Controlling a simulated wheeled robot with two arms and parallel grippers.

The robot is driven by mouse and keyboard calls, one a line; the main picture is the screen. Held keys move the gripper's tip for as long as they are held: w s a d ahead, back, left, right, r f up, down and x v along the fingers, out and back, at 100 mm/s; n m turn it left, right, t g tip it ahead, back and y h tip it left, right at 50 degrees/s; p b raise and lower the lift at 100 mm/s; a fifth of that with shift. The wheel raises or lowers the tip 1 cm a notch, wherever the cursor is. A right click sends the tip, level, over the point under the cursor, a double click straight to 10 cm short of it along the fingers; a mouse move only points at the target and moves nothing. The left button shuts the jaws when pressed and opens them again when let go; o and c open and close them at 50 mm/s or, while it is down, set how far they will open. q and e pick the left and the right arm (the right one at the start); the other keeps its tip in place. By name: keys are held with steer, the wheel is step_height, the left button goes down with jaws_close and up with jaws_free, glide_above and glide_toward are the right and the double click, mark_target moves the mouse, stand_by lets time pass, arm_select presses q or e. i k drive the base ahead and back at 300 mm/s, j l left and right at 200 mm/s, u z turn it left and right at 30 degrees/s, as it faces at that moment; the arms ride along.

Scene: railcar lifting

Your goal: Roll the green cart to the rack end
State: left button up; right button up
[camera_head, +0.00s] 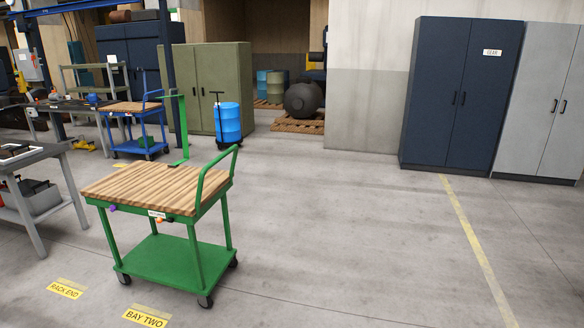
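The green cart (163,262) stands on the floor left of the middle, with a wooden top, a green lower shelf and dark casters. Its push handle (217,170) rises at the right end of the top. A yellow floor label reading BAY TWO (145,319) lies just in front of the cart. The RACK END floor label (65,289) lies to the left of it, in front of the cart's left side. The cart is nearer the BAY TWO label. Neither of my grippers shows in this view.
A grey workbench (30,157) stands left of the cart. A blue cart (135,133) and an olive cabinet (214,88) stand behind. A blue drum (228,122) is on a hand truck. Dark blue cabinets (462,95) stand far right. The floor to the right is clear.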

mark_target(184, 195)
steer(key=i, duration=2.55)
steer(key=i+u, duration=0.2)
steer(key=i, duration=0.25)
steer(key=i+l+u, duration=0.2)
steer(key=i, duration=0.25)
